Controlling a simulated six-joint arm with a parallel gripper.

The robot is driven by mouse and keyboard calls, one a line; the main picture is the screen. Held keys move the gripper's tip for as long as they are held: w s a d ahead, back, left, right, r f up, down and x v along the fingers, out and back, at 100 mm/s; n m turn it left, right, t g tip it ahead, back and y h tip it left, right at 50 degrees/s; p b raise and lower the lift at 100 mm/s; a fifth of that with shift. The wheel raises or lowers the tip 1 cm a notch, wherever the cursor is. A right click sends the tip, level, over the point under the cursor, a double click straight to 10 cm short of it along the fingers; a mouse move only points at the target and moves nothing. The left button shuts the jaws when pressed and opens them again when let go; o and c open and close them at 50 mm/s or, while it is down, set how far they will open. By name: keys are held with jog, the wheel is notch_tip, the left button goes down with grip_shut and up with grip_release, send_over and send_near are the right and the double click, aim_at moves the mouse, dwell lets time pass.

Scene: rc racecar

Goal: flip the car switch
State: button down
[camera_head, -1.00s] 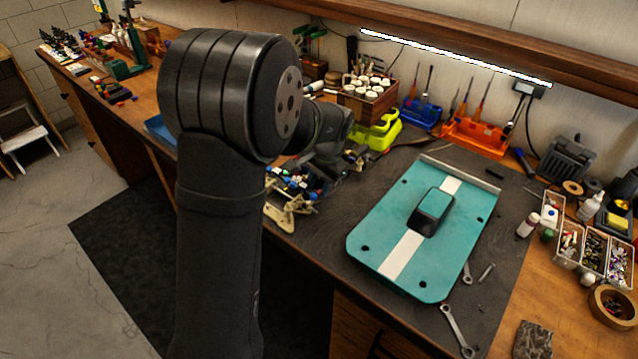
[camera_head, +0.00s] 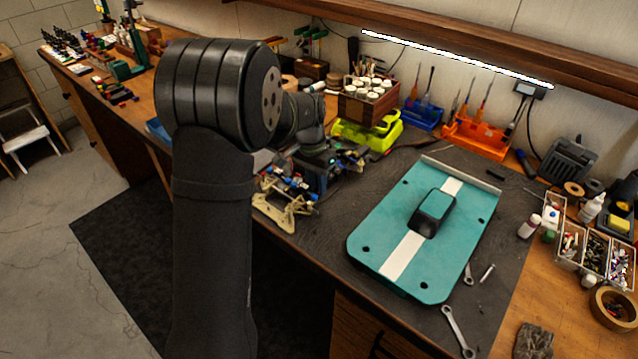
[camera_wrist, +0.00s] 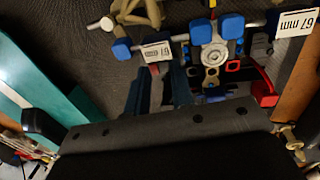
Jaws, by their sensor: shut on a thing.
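The car is a bare chassis (camera_head: 285,205) with tan arms, blue parts and dark parts, at the front edge of the dark mat in the head view. In the wrist view its near end shows blue caps, white "67 mm" labels and a round silver part (camera_wrist: 212,54). My gripper (camera_wrist: 165,72) reaches down onto the chassis. Its dark fingers are shut on a part of the car, but the wrist body and shadow hide exactly which part. I cannot make out the switch for certain. A red part (camera_wrist: 263,92) lies to the right of the fingers.
A teal car body shell (camera_head: 375,230) with a white stripe lies on the mat (camera_head: 335,225) to the right. Wrenches (camera_head: 458,330) lie beside it. A yellow-green bin (camera_head: 370,135), a blue bin and an orange bin (camera_head: 475,138) stand behind. The mat between chassis and shell is clear.

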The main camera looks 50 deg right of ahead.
jog(key=shift+w+f+g, duration=0.1)
jog(key=shift+w+g, duration=0.05)
jog(key=shift+g, duration=0.35)
jog(key=c, duration=1.5)
grip_release()
jog(key=v, duration=1.7)
jog(key=shift+r, duration=0.25)
jog(key=shift+f, duration=0.1)
jog(key=x, duration=1.7)
jog(key=shift+f, duration=0.1)
